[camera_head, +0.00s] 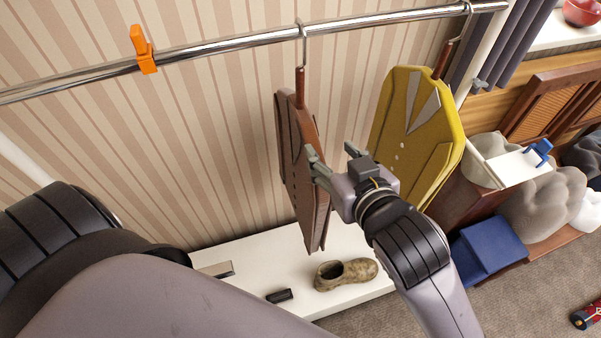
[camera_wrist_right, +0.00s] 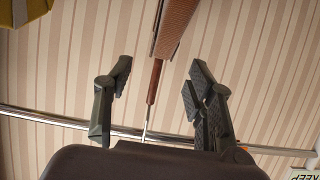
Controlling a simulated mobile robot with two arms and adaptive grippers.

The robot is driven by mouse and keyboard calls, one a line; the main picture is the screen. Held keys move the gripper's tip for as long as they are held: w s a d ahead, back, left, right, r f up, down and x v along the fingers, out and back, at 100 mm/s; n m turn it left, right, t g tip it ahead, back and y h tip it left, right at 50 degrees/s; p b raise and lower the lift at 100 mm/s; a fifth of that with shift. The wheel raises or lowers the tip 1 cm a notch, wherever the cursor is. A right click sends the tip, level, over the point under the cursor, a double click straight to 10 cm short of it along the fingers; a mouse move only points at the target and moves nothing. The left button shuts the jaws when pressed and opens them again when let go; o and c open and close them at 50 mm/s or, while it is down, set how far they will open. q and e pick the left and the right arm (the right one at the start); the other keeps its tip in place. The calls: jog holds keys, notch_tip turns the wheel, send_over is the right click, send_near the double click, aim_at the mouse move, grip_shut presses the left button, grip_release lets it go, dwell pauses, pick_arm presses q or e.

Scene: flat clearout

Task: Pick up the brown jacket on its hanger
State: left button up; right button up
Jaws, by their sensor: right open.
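The brown jacket (camera_head: 299,150) hangs from the metal rail on its hanger, whose dark red neck (camera_head: 300,88) and metal hook (camera_head: 303,45) show above it. My right gripper (camera_head: 331,153) is open and empty, in front of the jacket's right side in the head view. In the right wrist view the jacket's edge (camera_wrist_right: 177,25) and the hanger neck (camera_wrist_right: 154,82) appear between the two open fingers (camera_wrist_right: 157,85), beyond them. I cannot tell whether a finger touches the jacket. My left gripper is not in view; only my left arm shows.
A yellow jacket (camera_head: 424,125) hangs to the right on the same rail (camera_head: 230,40). An orange clip (camera_head: 143,50) sits on the rail at the left. Below, a white shelf (camera_head: 350,302) holds a patterned shoe (camera_head: 345,274) and a small black object (camera_head: 279,296). Grey carpet is at lower right.

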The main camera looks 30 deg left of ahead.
aim_at(312, 131)
jog(key=p+x, duration=0.2)
jog(key=x, duration=0.7)
jog(key=shift+w+a+f, duration=0.1)
jog(key=shift+a, duration=0.15)
jog(key=shift+w+a+p, duration=0.25)
jog(key=shift+a+p, duration=0.25)
jog(key=p+x, duration=0.1)
jog(key=x, duration=0.2)
jog(key=shift+s+a, duration=0.15)
jog(key=shift+a, duration=0.05)
jog(key=shift+w+a+f, duration=0.2)
jog(key=shift+w+a, duration=0.15)
jog(key=shift+a, duration=0.05)
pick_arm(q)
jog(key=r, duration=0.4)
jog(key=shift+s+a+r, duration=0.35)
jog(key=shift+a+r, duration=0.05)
pick_arm(e)
grip_shut()
